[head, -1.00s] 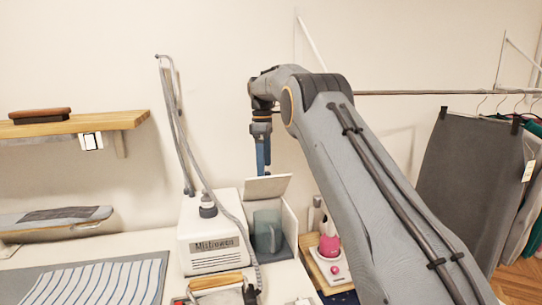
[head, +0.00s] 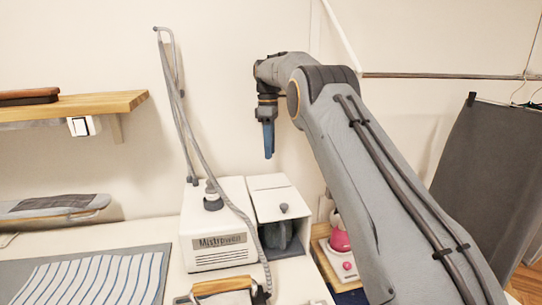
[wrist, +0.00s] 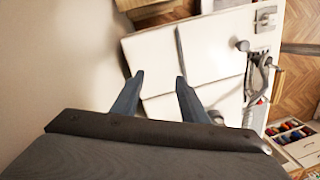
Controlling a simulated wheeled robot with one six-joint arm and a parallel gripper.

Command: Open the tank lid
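The white tank lid (head: 268,206) lies flat on top of the tank housing, in front of a fixed white rear panel (head: 266,182). A grey knob (head: 283,208) stands near the lid's front. Below it, a grey water tank (head: 276,236) shows through the housing's open front. In the wrist view the lid (wrist: 208,45) is at the upper middle, its knob (wrist: 242,45) on its right. My gripper (head: 268,157) hangs above and behind the housing, apart from the lid. In the wrist view the two fingers (wrist: 159,77) are spread with nothing between them.
The white steam station (head: 216,230) stands left of the tank, with a hose rising beside it. An iron (head: 225,290) lies in front. A pink bottle (head: 338,235) stands at the right. The wall is close behind, and a shelf (head: 85,106) is at the left.

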